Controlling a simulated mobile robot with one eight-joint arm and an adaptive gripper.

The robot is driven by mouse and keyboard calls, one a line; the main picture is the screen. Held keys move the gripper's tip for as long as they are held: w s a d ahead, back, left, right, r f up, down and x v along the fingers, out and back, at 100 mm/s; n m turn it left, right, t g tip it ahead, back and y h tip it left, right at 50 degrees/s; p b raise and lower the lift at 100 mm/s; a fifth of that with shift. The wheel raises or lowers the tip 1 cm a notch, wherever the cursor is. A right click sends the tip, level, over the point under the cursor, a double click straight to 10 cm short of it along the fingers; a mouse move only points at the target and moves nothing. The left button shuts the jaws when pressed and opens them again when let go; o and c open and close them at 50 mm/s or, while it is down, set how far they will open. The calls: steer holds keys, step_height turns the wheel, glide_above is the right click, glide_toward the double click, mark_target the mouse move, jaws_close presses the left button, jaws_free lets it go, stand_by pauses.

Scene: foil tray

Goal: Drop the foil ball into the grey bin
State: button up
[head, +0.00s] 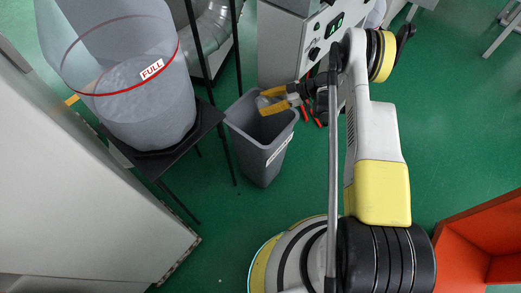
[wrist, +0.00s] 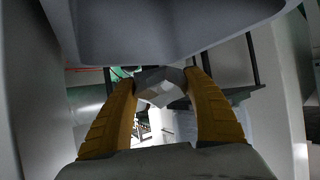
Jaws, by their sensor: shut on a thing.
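The grey bin (head: 262,160) stands on the green floor, open at the top, with a white label on its side. My gripper (head: 264,101), with yellow fingers, reaches in from the right and appears over the far part of the bin's mouth. It is shut on the foil ball (head: 262,102), a small silvery lump between the fingertips. In the wrist view the foil ball (wrist: 160,85) sits between the tips of my gripper (wrist: 161,78). A large grey surface, seemingly the bin (wrist: 150,35), fills the top of that view close to the ball.
A clear container (head: 150,115) with a red band and a FULL label stands on a black stand (head: 180,155) left of the bin. A grey machine (head: 285,50) with a control panel is behind. An orange-red box (head: 460,240) is at the lower right.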

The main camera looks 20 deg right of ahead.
steer(key=shift+f, duration=0.1)
steer(key=o, duration=1.2)
steer(key=v, duration=0.7)
steer(key=shift+s+d, duration=0.1)
steer(key=shift+d, duration=0.15)
